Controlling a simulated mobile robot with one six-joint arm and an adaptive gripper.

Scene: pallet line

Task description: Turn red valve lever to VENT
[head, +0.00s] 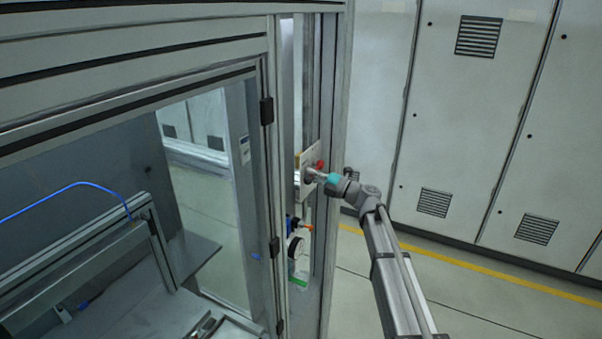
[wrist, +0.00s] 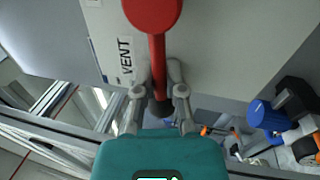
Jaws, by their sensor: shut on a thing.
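The red valve lever (wrist: 157,48) runs down the wrist view from a round red end at the top edge to a dark end low between the fingers. My gripper (wrist: 158,72) has one finger on each side of the lever and is shut on it. The VENT label (wrist: 125,58) is on the pale panel, just left of the lever. In the head view, red of the valve (head: 319,165) shows beside my gripper (head: 312,173), at the small panel (head: 307,158) on the frame. Most of the lever is hidden there.
Below the panel are a blue-capped fitting (wrist: 266,115), a small orange handle (head: 308,228) and a round gauge (head: 294,247). A metal post (head: 338,110) stands right by my gripper. Open floor (head: 450,290) lies to the right, before grey cabinets (head: 470,130).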

